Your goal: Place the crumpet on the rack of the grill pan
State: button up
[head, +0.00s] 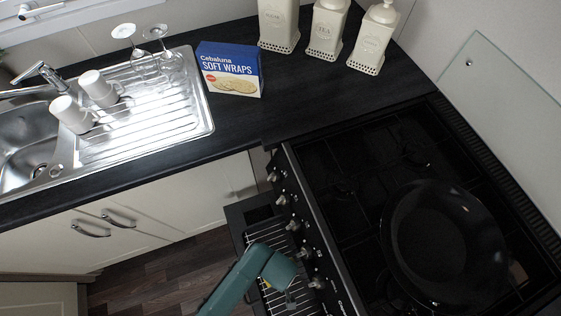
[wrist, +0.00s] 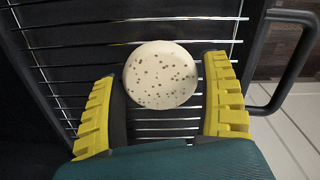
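The crumpet (wrist: 161,75) is round and pale with brown specks, and lies face up to the camera in the wrist view. It is over the wire rack (wrist: 160,27) of the grill pan (wrist: 250,25). My gripper (wrist: 163,68) has one yellow-backed finger on each side of the crumpet, very close to its edges. I cannot tell whether the fingers touch it or whether it rests on the bars. In the head view my gripper (head: 290,298) is over the rack (head: 266,236) at the cooker's front, and the crumpet is hidden.
The cooker's knobs (head: 293,225) line the front beside my gripper. A black frying pan (head: 440,240) stands on the hob. The pan's dark handle (wrist: 300,60) is at the right in the wrist view. A wraps box (head: 230,70), canisters and mugs stand further back.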

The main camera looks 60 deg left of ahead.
jog(key=shift+o, duration=1.1)
notch_tip(320, 180, up, 8)
jog(key=shift+f+p, duration=0.2)
jog(key=shift+p, duration=0.25)
